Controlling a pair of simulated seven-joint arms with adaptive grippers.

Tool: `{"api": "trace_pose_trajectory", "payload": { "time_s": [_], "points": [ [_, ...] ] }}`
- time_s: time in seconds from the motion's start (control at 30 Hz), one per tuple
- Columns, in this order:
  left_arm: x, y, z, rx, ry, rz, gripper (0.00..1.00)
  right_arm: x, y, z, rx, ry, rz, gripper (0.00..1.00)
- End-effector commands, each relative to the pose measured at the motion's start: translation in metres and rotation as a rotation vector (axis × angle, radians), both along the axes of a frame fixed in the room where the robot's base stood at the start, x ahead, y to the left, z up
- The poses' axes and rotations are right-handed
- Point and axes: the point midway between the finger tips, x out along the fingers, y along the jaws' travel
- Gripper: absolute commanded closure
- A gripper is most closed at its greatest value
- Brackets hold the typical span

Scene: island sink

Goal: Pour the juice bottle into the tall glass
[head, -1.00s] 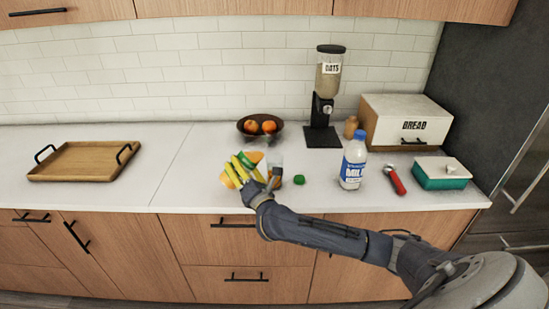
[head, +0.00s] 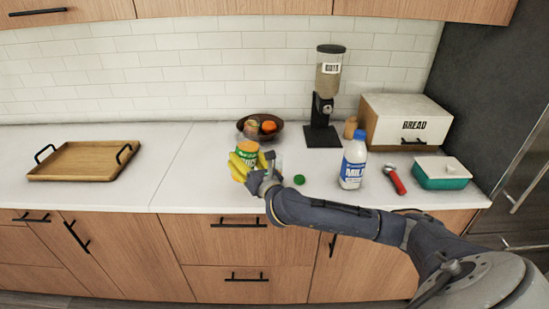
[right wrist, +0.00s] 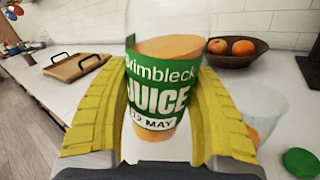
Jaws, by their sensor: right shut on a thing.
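My right gripper (head: 243,167) has yellow fingers and is shut around the juice bottle (head: 247,149). The bottle is clear, with a green and white label and orange juice inside. It stands close to upright in the right wrist view (right wrist: 160,95), where the fingers (right wrist: 158,110) flank it on both sides. The tall glass (head: 276,162) is to the right of the bottle, partly hidden by my gripper. My left gripper is not in view.
A green cap (head: 299,180) lies right of the glass. The milk bottle (head: 353,162), red-handled tool (head: 395,180) and teal dish (head: 442,176) stand farther right. Behind are a fruit bowl (head: 274,136) and a dispenser (head: 323,120). The counter left towards the wooden tray (head: 80,163) is clear.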

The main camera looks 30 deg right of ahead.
Motion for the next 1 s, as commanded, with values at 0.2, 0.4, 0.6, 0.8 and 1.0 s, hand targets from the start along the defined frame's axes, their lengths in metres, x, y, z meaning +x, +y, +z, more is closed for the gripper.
{"api": "trace_pose_trajectory", "payload": {
  "time_s": [0.2,0.4,0.6,0.8,1.0],
  "points": [
    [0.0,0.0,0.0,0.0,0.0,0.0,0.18,0.0,-0.004,0.011,-0.123,0.022,0.0,0.71],
    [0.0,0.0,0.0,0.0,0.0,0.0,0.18,-0.001,-0.007,0.016,-0.207,0.04,-0.001,0.71],
    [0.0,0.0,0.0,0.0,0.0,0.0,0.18,-0.001,-0.008,0.018,-0.253,0.049,0.0,0.71],
    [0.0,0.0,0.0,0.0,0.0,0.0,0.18,-0.002,-0.009,0.019,-0.269,0.052,-0.001,0.71],
    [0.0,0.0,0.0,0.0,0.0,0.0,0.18,-0.002,-0.009,0.019,-0.269,0.052,-0.001,0.71]
  ]
}}
